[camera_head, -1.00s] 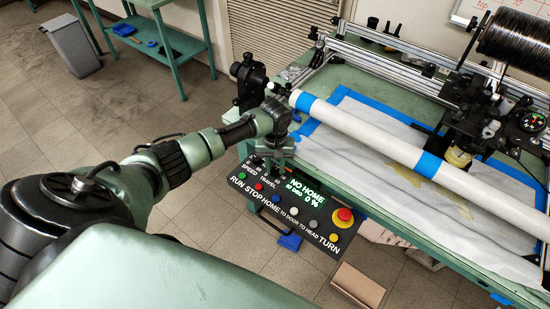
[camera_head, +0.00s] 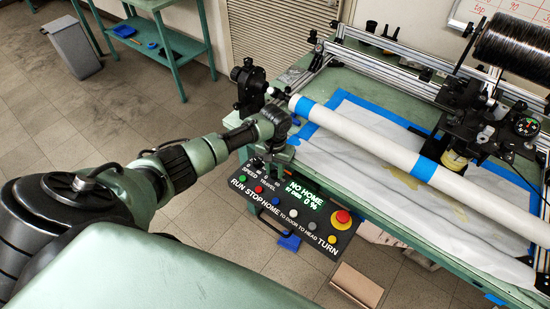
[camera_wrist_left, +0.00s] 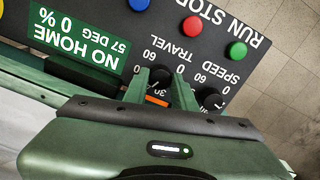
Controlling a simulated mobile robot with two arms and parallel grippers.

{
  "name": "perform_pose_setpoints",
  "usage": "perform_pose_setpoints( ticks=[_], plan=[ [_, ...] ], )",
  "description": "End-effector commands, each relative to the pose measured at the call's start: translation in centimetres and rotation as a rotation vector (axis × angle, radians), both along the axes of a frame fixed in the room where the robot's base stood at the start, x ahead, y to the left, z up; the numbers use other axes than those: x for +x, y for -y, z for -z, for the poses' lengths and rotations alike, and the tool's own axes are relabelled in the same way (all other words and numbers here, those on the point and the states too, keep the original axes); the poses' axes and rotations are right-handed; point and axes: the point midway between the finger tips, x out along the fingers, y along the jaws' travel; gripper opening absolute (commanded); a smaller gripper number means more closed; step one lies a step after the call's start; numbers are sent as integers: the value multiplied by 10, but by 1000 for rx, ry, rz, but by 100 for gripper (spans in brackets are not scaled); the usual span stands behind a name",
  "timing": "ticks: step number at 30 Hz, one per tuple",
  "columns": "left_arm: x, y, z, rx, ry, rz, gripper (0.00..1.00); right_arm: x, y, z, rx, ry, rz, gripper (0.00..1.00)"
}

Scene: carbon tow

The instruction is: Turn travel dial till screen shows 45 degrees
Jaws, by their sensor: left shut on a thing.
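The black control panel (camera_head: 265,208) carries colored buttons and a green screen (camera_head: 305,195). In the left wrist view the panel appears upside down, and its screen (camera_wrist_left: 75,40) reads NO HOME, 57 DEG, 0 %. In the head view my left gripper (camera_head: 277,162) covers the dial. My right gripper is not in view.
The black speed dial (camera_wrist_left: 211,100) sits close beside the gripper's finger. Red, blue and green buttons line the panel, with a red emergency knob (camera_head: 343,217) at its right end. A long white tube (camera_head: 370,137) lies across the green machine table behind.

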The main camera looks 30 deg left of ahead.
Motion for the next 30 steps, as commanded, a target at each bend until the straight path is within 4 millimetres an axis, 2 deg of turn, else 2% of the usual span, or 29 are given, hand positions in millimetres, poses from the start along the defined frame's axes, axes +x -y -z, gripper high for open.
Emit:
perform_pose_setpoints(
  ticks=[3,4,6,17,30],
  plan=[
    [0,0,0,1,0,0,0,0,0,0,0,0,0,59],
    [0,0,0,1,0,-1,32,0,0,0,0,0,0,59],
    [0,0,0,1,0,-1,48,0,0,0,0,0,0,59],
    [0,0,-4,0,1,-2,48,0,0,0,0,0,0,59],
    [1,0,-68,1,3,-1,48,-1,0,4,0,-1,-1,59]
  ],
)
